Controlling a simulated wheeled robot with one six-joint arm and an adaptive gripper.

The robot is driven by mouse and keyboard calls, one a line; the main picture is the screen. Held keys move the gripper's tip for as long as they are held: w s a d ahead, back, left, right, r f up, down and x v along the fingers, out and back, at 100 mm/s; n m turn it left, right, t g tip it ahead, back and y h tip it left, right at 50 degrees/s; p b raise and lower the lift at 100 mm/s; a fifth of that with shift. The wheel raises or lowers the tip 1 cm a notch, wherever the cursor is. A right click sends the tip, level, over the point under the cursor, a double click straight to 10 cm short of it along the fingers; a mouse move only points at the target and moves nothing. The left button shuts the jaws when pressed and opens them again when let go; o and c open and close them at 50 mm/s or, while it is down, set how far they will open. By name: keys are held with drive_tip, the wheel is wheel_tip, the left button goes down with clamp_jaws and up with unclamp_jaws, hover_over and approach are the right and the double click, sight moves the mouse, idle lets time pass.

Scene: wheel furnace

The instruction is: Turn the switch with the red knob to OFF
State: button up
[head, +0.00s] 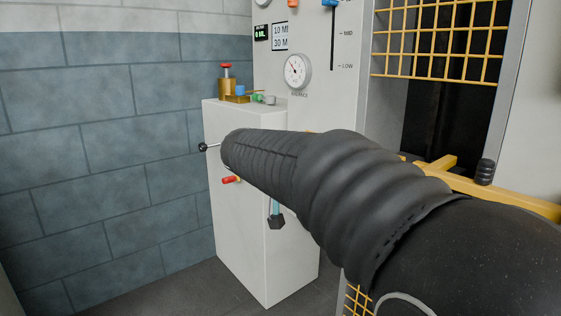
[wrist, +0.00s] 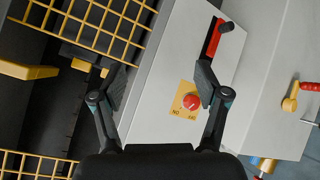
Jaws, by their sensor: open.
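The switch's red knob (wrist: 191,101) sits on a small yellow plate (wrist: 174,98) on a pale panel, in the wrist view. Small lettering on the plate appears turned over, with an ON-like mark at its lower left. The knob's exact setting is too small to tell. My gripper (wrist: 161,84) is open and empty, its two black fingers spread wide. The right finger's tip is close beside the knob in the picture; contact cannot be told. In the head view my arm hides the switch and most of the gripper.
A red slot with a black-knobbed slider (wrist: 226,27) is above the switch. A yellow grille (wrist: 100,25) flanks the panel. A red-handled yellow valve (wrist: 290,103) is at right. In the head view, a white cabinet (head: 237,240) stands beside a blue-grey block wall (head: 100,160).

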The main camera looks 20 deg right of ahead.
drive_tip(key=w+a+r+m+t+h+b, duration=0.15)
drive_tip(key=w+m+h+b, duration=0.5)
drive_tip(key=w, duration=1.35)
drive_tip(key=w+d+h+p, duration=0.1)
drive_tip(key=w+d+p, duration=0.2)
drive_tip(key=d, duration=1)
drive_tip(key=shift+w+f, duration=0.25)
drive_tip(key=shift+w, duration=0.75)
drive_tip(key=shift+a, duration=0.1)
drive_tip(key=c, duration=1.1)
drive_tip(key=shift+c, duration=0.2)
